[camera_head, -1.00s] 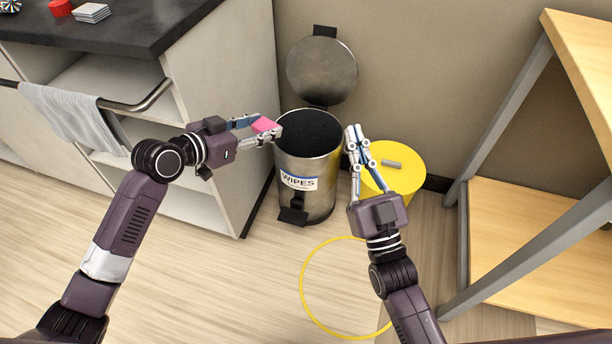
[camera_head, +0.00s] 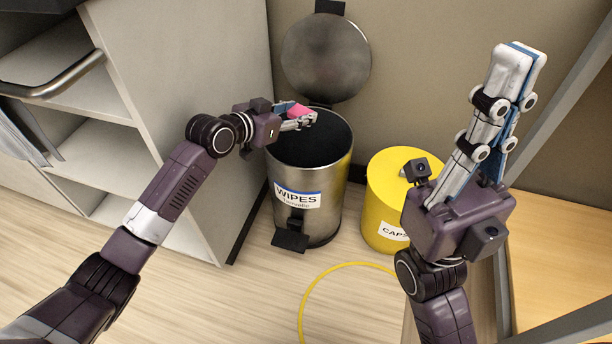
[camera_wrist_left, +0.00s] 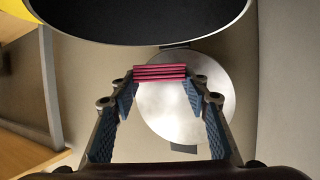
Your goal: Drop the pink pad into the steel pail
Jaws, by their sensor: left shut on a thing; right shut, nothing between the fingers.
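The steel pail (camera_head: 309,212) stands on the floor with its round lid (camera_head: 326,60) tipped up against the wall. A label reading WIPES is on its front. My left gripper (camera_head: 299,116) is shut on the pink pad (camera_head: 300,111) over the pail's mouth, near its far left part. In the left wrist view the pink pad (camera_wrist_left: 160,74) is held between the fingertips, and the pail's rim and dark inside (camera_wrist_left: 145,15) show at the top. My right gripper (camera_head: 523,55) is shut and empty, raised at the right.
A yellow bin (camera_head: 385,205) with a label stands right of the pail. A grey cabinet (camera_head: 190,70) with shelves and a rail is at the left. A wooden shelf unit (camera_head: 560,265) is at the right. A yellow ring (camera_head: 318,285) marks the floor in front.

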